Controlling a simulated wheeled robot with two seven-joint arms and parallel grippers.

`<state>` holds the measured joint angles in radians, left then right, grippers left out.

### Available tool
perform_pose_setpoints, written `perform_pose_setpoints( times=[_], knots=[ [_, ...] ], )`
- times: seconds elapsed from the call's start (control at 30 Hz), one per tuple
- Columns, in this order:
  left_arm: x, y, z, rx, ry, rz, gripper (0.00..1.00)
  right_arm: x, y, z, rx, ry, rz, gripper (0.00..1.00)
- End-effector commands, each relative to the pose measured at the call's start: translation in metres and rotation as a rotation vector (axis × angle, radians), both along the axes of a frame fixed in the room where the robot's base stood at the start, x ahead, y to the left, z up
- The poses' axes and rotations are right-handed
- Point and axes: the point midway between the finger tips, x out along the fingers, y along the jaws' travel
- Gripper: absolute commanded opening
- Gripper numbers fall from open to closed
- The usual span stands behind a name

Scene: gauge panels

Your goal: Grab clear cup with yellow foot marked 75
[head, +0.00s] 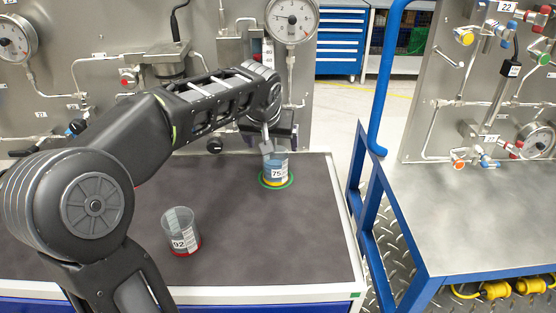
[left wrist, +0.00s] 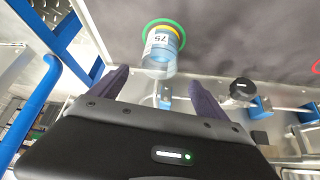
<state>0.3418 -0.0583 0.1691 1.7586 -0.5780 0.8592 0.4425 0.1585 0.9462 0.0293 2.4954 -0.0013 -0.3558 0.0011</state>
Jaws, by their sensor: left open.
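The clear cup marked 75 (head: 275,173) stands upright on a green ring (head: 290,182) near the back right of the dark worktop. It has a yellow foot and blue contents or tint. It also shows in the left wrist view (left wrist: 161,50), ahead of the fingers. My left gripper (head: 267,144) is just above and behind the cup, partly hidden by its own wrist. In the left wrist view my left gripper (left wrist: 156,88) has its two fingers apart, with nothing held between them. My right gripper is in neither view.
Another clear cup marked 92 (head: 181,232), with a red foot, stands nearer the front. A gauge panel (head: 335,40) with pipes rises behind the worktop. A blue rail (head: 385,85) and a metal bench (head: 480,225) are on the right.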

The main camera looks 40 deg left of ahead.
Motion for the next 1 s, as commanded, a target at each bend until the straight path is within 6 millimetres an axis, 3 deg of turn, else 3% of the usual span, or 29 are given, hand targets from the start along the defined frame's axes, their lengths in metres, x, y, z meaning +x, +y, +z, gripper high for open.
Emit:
perform_pose_setpoints(
  times=[0.23,0.5,0.83,1.0],
  knots=[
    [0.001,0.001,-0.002,0.0,0.0,-0.001,0.87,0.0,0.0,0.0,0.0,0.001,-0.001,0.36],
    [0.013,0.006,-0.022,0.0,0.0,-0.001,0.87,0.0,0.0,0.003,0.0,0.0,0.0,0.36],
    [0.015,0.006,-0.024,0.0,0.0,-0.001,0.87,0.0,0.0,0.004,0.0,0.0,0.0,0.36],
    [0.024,0.01,-0.041,-0.001,0.004,-0.001,0.87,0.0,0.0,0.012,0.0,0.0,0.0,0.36]
  ],
)
